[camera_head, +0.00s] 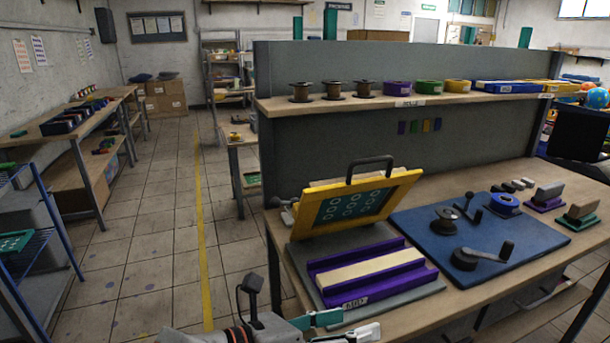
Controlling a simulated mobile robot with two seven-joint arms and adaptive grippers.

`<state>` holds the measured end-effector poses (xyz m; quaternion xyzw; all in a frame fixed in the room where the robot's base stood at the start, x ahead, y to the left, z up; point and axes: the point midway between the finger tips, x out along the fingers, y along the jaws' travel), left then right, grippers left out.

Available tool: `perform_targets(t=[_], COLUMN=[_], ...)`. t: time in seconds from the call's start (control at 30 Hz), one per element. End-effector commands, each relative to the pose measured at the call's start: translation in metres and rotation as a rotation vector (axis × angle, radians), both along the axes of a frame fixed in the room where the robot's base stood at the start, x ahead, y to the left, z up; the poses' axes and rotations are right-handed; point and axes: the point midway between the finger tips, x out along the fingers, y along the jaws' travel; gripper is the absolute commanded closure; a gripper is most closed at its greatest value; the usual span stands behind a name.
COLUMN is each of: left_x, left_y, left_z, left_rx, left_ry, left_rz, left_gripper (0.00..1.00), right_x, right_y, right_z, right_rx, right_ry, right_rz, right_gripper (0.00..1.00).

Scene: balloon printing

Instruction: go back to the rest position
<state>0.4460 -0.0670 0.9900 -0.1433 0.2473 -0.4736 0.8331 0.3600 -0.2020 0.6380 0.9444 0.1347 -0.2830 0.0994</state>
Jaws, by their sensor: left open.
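My left gripper (357,323) is at the bottom middle of the head view, by the near left edge of the workbench (475,325). Its fingers are apart and I see nothing between them. The fingers are in front of the grey base of a printing press, close to its front edge; I cannot tell whether they touch it. The press has a yellow frame (411,178) with a dark handle, tilted up on its hinge. Under it, a purple holder (397,281) carries a long cream pad (370,270). My right gripper is not in view.
A blue mat (520,245) with a spool and cranks lies right of the press. Stamp-like blocks (578,212) sit at the right. A shelf (300,107) behind holds spools and coloured trays. The tiled floor (160,235) on the left is clear.

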Motion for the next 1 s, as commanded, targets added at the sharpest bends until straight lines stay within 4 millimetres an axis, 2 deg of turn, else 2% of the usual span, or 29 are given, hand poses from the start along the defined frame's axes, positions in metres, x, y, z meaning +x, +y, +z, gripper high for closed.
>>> perform_targets(t=[0.17,0.27,0.37,0.57,0.67,0.8,0.9,1.0], left_x=[0.012,0.025,0.037,0.048,0.041,0.013,-0.012,-0.037], left_y=[0.014,0.034,0.063,0.147,0.199,0.277,0.321,0.356], left_z=[0.000,-0.006,-0.018,-0.065,-0.098,-0.146,-0.170,-0.189], left_rx=[-0.199,-0.314,-0.436,-0.686,-0.817,-0.989,-1.085,-1.156], left_ry=[0.262,0.409,0.554,0.819,0.927,1.017,1.035,1.030], left_rz=[0.229,0.383,0.551,0.942,1.163,1.484,1.668,1.814], left_gripper=[0.45,0.45,0.45,0.45,0.45,0.45,0.45,0.45], right_x=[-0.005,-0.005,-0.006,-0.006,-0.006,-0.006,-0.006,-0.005], right_y=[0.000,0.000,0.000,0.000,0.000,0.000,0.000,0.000], right_z=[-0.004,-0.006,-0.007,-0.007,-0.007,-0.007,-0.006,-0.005], right_rx=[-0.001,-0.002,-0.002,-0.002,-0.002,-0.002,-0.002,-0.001], right_ry=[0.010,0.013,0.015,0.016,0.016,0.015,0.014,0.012], right_rz=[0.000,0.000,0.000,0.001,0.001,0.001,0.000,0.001], right_gripper=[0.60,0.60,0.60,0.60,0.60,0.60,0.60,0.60])
